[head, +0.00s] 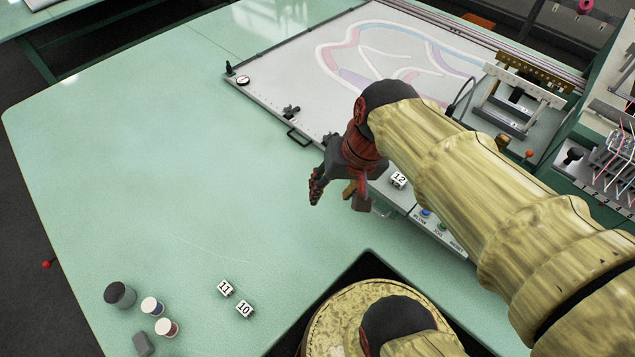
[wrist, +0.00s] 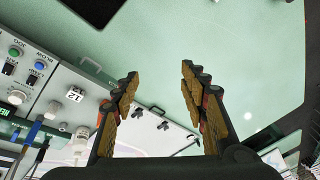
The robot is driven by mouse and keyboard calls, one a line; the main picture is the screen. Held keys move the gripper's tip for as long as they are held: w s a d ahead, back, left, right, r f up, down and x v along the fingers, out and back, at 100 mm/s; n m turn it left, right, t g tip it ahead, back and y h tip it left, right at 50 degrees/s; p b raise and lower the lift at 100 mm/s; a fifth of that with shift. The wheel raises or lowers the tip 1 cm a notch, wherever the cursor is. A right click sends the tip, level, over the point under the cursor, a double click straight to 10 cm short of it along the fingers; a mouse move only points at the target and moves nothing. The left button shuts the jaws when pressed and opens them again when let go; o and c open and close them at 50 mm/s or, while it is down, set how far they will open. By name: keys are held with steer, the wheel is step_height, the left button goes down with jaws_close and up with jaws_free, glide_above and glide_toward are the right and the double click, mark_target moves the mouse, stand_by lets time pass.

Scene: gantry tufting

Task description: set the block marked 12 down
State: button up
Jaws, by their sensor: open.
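The block marked 12 (head: 398,179), small and white with a black number, rests on the grey control panel along the front of the tufting machine, just right of my gripper in the head view. In the wrist view block 12 (wrist: 75,94) lies on the panel left of my fingers, apart from them. My gripper (head: 338,200) is open and empty, its fingers spread above the green table near the panel's edge. In the wrist view nothing shows between the fingertips (wrist: 159,76).
Blocks 11 (head: 225,288) and 10 (head: 244,308) lie on the green table (head: 130,180), near two spools (head: 152,306) and a dark cylinder (head: 120,295). The panel's buttons and knobs (wrist: 14,97) flank block 12. A tufting frame (head: 300,60) stands behind. The table's middle is clear.

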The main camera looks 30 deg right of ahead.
steer(key=a+r+n, duration=0.1)
steer(key=s+a+r+n+t, duration=0.1)
steer(key=r+n, duration=0.1)
steer(key=a+r+n+t+h, duration=0.1)
steer(key=n, duration=0.1)
steer(key=shift+s+a+r, duration=0.15)
steer(key=shift+a+r, duration=0.05)
steer(key=shift+a, duration=0.1)
steer(key=shift+f, duration=0.1)
step_height(320, 180, down, 10)
steer(key=b, duration=1)
steer(key=shift+f+b, duration=0.2)
steer(key=shift+b, duration=0.1)
steer(key=shift+c, duration=0.3)
